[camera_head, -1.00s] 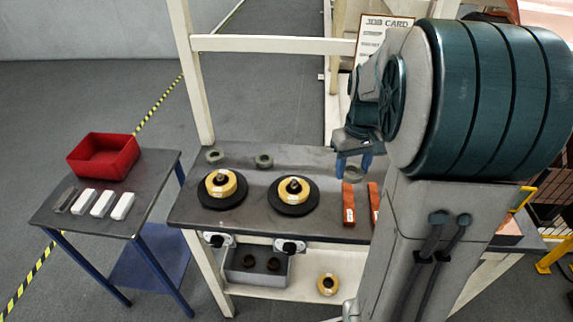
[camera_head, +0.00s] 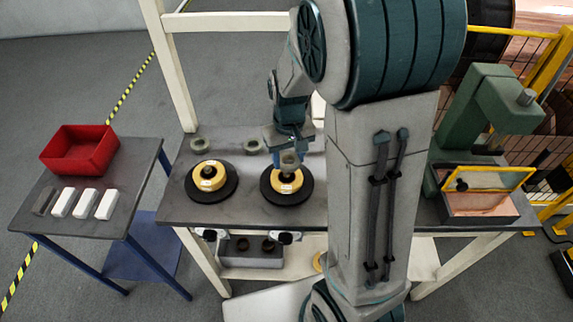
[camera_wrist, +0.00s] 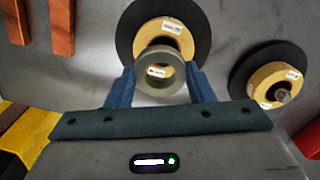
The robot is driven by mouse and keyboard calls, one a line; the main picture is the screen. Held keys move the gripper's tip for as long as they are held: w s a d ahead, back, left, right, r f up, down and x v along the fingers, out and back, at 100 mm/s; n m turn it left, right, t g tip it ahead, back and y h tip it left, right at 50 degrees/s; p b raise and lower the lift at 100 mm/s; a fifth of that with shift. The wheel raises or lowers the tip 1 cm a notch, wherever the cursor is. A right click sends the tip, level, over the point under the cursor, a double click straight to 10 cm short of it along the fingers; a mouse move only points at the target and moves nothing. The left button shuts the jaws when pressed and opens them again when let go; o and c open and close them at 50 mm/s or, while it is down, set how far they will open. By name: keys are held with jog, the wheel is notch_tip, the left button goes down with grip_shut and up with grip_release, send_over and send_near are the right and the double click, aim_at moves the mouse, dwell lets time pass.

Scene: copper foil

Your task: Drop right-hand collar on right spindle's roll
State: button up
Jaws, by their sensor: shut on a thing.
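In the wrist view the collar (camera_wrist: 160,93) sits between the two blue fingers. The right spindle's roll (camera_head: 283,188) is yellow and lies on a black disc (camera_head: 270,196). The collar is in front of this roll in both views and hides part of it and its spindle; the gap between them is hard to judge. In the wrist view the roll (camera_wrist: 163,30) shows just beyond the collar. The left spindle's roll (camera_head: 208,176) stands uncovered.
Two more collars, one (camera_head: 200,145) and another (camera_head: 251,147), lie at the back of the bench. Orange-red bars (camera_wrist: 62,25) lie beside the right disc. A side table holds a red bin (camera_head: 80,150) and several small blocks (camera_head: 86,203). A green press (camera_head: 485,115) stands right.

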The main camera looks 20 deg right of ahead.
aim_at(287, 169)
jog(key=shift+a+f, duration=0.2)
jog(key=shift+a, duration=0.05)
jog(key=shift+f, duration=1.95)
jog(key=shift+f, duration=0.1)
jog(key=shift+f, duration=0.2)
jog(key=o, duration=1.2)
jog(key=shift+o, duration=0.2)
